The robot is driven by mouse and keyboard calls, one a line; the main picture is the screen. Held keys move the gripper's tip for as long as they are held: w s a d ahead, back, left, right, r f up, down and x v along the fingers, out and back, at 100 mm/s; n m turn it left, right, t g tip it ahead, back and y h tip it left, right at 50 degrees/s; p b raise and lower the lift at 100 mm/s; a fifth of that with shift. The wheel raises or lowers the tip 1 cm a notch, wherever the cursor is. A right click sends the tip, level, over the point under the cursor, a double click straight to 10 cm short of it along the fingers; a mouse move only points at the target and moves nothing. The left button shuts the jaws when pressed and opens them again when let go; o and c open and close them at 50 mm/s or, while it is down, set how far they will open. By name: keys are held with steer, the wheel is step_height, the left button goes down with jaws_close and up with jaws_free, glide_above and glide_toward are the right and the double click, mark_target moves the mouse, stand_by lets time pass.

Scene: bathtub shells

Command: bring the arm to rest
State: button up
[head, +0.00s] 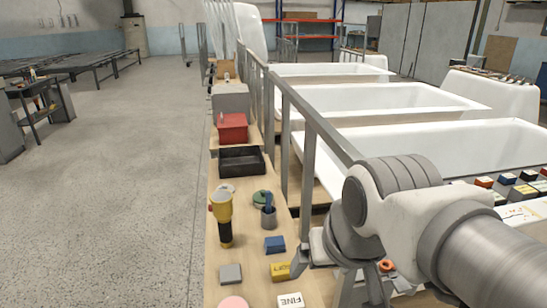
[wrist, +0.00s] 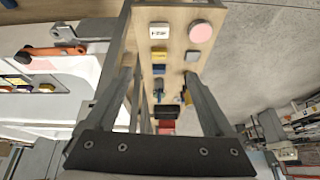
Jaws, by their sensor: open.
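My gripper (wrist: 160,74) is open in the wrist view, its two fingers apart with nothing held between them. It hangs over the narrow wooden bench (head: 238,262); in the head view my arm's wrist hides most of it. Between and beyond the fingers the wrist view shows a white block marked FINE (wrist: 159,30), a pink disc (wrist: 200,32), a yellow block (wrist: 159,56), a blue block (wrist: 159,69) and a grey block (wrist: 192,56). In the head view, the yellow block (head: 281,271) and the FINE block (head: 290,300) lie near the gripper, at the near end.
A yellow-and-black tool (head: 222,215), a grey cup (head: 268,217), a black tray (head: 241,160) and a red bin (head: 233,127) stand farther along the bench. A grey rail (head: 305,110) separates it from white bathtubs (head: 400,101). Open floor (head: 130,190) lies left.

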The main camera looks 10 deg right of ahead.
steer(key=shift+s+f+n, duration=0.2)
steer(key=shift+s+n, duration=0.3)
steer(key=shift+s, duration=0.3)
steer(key=shift+r, duration=0.15)
step_height(320, 180, up, 13)
steer(key=p, duration=1.2)
steer(key=shift+f+p, duration=0.2)
steer(key=shift+p, duration=0.2)
